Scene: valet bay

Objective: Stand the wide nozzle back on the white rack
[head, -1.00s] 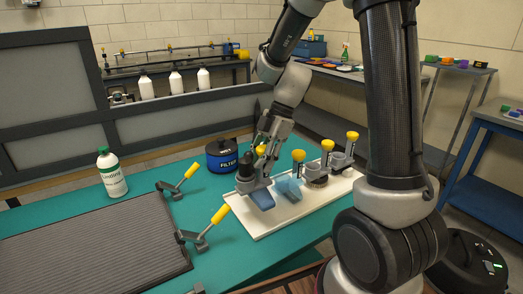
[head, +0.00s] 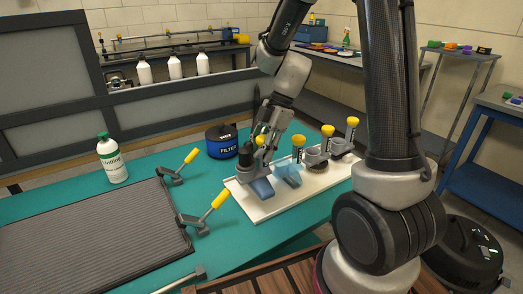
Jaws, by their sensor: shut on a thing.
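The white rack (head: 262,214) lies flat on the teal bench top. A nozzle with a blue flared mouth and a dark neck, which I take for the wide nozzle (head: 262,189), is at its near left end. My gripper (head: 256,156) points down over that end, shut on the neck as far as I can see. The nozzle looks about upright, low over or touching the rack; I cannot tell which. A pale blue nozzle (head: 289,174) stands just to its right. The fingers and a yellow knob partly hide the neck.
Yellow-knobbed clamps (head: 298,142) line the rack's far side, with grey nozzles (head: 340,145) at its right end. A blue filter can (head: 222,141) stands behind left. A white bottle (head: 112,160), a dark ribbed mat (head: 90,240) and two yellow-handled clamps (head: 205,212) are left.

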